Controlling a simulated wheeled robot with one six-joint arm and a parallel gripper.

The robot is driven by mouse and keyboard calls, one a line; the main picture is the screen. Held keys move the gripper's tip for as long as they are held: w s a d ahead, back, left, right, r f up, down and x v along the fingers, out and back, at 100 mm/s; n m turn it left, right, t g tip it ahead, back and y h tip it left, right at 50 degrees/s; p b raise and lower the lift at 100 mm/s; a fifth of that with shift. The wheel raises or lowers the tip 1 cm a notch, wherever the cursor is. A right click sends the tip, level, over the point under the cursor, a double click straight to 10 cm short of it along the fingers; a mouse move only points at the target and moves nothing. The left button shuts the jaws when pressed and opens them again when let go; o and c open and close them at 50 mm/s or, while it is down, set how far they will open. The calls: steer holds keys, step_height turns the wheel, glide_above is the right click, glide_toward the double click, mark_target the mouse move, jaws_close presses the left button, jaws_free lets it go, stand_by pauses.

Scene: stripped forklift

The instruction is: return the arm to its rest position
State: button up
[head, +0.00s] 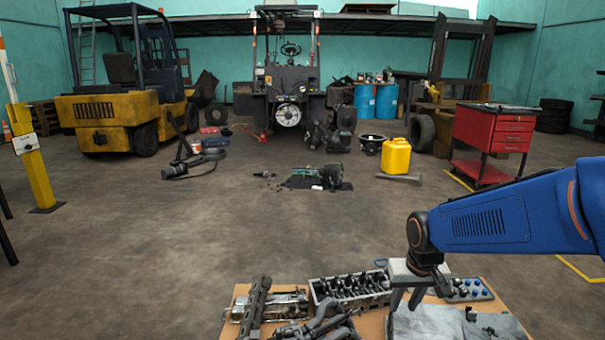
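My blue arm (500,215) reaches in from the right edge in the head view and bends down at a dark wrist joint. My gripper (406,301) points down over the front table, between the engine block and the grey cloth. Its two dark fingers stand apart with a gap between them, and I see nothing held. I cannot tell how high the fingertips are above the table.
Beyond are a red tool cart (493,135), yellow can (396,156) and yellow forklift (110,110).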

steer(key=s+d+r+t, duration=0.1)
steer(key=s+r, duration=0.3)
steer(key=s, duration=0.6)
steer(key=s+d+r+t, duration=0.1)
steer(key=s+r, duration=0.3)
steer(key=s, duration=0.6)
steer(key=shift+d+r, duration=0.15)
steer(key=shift+d, duration=0.5)
stand_by(0.6)
